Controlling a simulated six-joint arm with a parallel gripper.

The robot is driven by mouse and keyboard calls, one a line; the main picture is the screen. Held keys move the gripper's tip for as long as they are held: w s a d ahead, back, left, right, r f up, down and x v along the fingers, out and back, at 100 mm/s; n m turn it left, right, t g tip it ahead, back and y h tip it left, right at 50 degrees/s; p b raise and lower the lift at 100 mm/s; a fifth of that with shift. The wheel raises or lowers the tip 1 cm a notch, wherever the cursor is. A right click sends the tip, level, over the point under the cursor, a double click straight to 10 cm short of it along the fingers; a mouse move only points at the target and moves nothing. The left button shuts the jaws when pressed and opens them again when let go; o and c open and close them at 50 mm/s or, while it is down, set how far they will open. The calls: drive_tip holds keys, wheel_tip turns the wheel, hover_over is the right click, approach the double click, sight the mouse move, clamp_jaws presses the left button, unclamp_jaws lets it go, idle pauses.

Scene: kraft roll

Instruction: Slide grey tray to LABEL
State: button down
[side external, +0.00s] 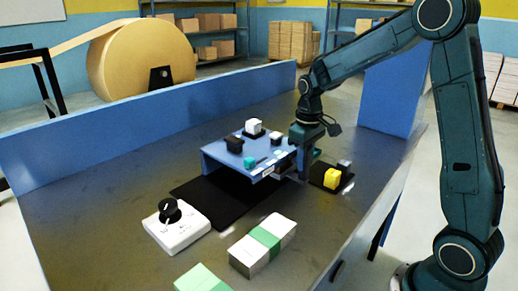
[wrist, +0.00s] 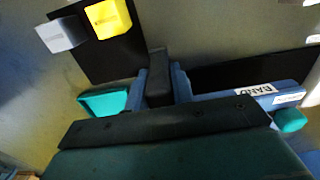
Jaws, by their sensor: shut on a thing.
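My gripper (side external: 300,160) is low at the right front edge of a blue raised stand (side external: 222,150). It appears shut on a black upright handle (wrist: 158,78) at that edge. The handle stands between blue parts in the wrist view, and its base is hidden by my gripper. A white label reading BAND (wrist: 255,89) is on the blue edge to the right of the handle. A second label (wrist: 288,98) beside it is too small to read. I cannot clearly make out a grey tray; most of the stand's slot is hidden.
A yellow cube (side external: 332,178) and a grey cube (side external: 344,165) sit on a black pad right of my gripper. A white dial box (side external: 177,225) and a green-banded stack (side external: 263,245) stand nearer.

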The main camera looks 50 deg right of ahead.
drive_tip(key=c, duration=1.3)
unclamp_jaws()
drive_tip(key=shift+d, duration=0.35)
drive_tip(key=shift+c, duration=0.2)
drive_tip(key=shift+o, duration=0.7)
drive_tip(key=shift+a, duration=0.1)
drive_tip(key=shift+r, duration=0.1)
wheel_tip(320, 180, up, 14)
